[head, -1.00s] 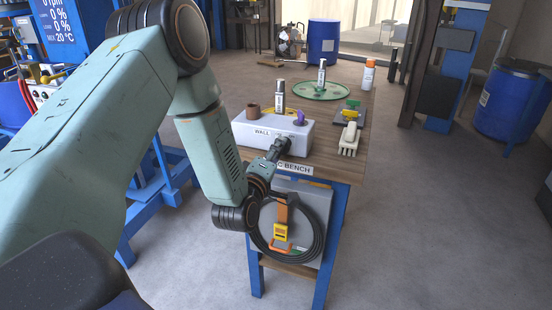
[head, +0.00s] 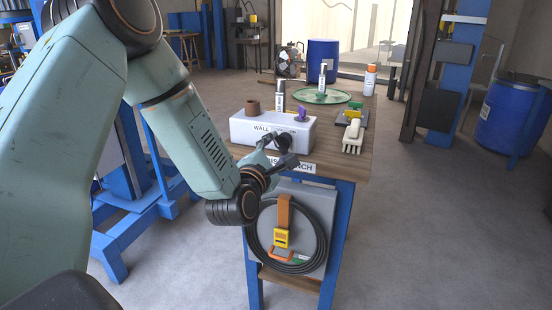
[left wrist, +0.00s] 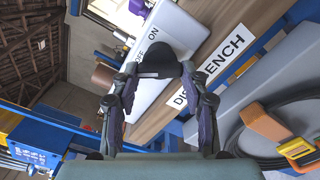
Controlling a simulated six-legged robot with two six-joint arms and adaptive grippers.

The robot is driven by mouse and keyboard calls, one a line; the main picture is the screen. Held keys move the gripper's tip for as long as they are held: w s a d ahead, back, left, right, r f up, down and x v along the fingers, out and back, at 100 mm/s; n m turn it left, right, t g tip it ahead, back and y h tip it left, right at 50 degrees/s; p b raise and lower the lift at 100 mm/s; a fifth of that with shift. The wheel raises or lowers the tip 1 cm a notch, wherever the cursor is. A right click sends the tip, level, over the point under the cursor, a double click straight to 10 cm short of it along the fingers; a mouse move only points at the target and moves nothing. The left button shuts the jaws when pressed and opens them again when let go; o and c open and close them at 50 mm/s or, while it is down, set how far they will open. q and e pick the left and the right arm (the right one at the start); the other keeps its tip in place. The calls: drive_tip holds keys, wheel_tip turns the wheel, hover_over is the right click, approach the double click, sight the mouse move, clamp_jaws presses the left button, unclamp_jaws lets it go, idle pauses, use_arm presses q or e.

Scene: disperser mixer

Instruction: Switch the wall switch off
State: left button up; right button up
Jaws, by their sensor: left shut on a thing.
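My left gripper (head: 277,150) is at this knob, one finger on either side. In the left wrist view the white box (left wrist: 182,35) carries ON and OFF lettering beside the dark knob (left wrist: 158,60). The left gripper (left wrist: 158,76) is shut on the knob there. Which marking the knob points to cannot be told. My right gripper is not in view.
On the bench (head: 335,167) stand a brown cup (head: 252,108), a marker-like bottle (head: 280,97), a green disc (head: 325,97), a spray can (head: 370,80) and a white brush (head: 353,138). A coiled black cable (head: 318,240) hangs on the bench front.

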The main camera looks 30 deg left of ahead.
use_arm(q)
drive_tip(key=shift+n+b, duration=0.75)
drive_tip(key=shift+n, duration=0.25)
drive_tip(key=o, duration=1.2)
drive_tip(key=shift+c, duration=0.2)
drive_tip(key=shift+s, duration=0.15)
drive_tip(key=v, duration=0.7)
drive_tip(key=shift+s, duration=0.1)
